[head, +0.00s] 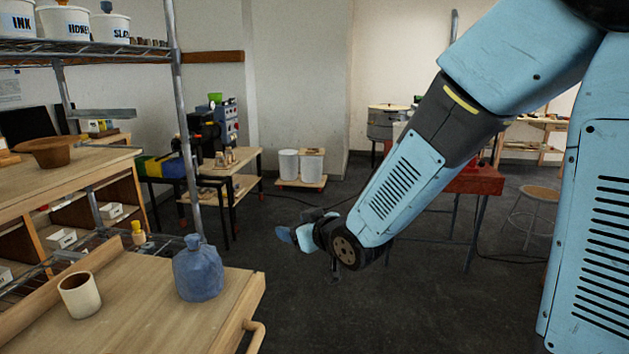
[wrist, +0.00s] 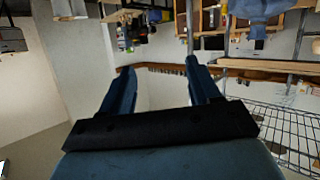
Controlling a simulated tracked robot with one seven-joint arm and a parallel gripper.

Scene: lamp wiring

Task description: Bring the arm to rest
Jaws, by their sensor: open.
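My light-blue arm reaches down from the upper right across the head view, bent at the wrist. My gripper (head: 284,234) is at its end, over open floor to the right of the near wooden table. In the wrist view my gripper (wrist: 158,80) shows two dark blue fingers standing apart with nothing between them. It is open and empty. In the head view the fingers are small and partly hidden by the wrist.
A near wooden table (head: 150,315) at lower left holds a blue jug (head: 198,270) and a cream cup (head: 79,295). A metal shelf (head: 110,47) rises behind it. A red table (head: 470,181) stands behind my arm. Dark floor (head: 300,320) below the gripper is clear.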

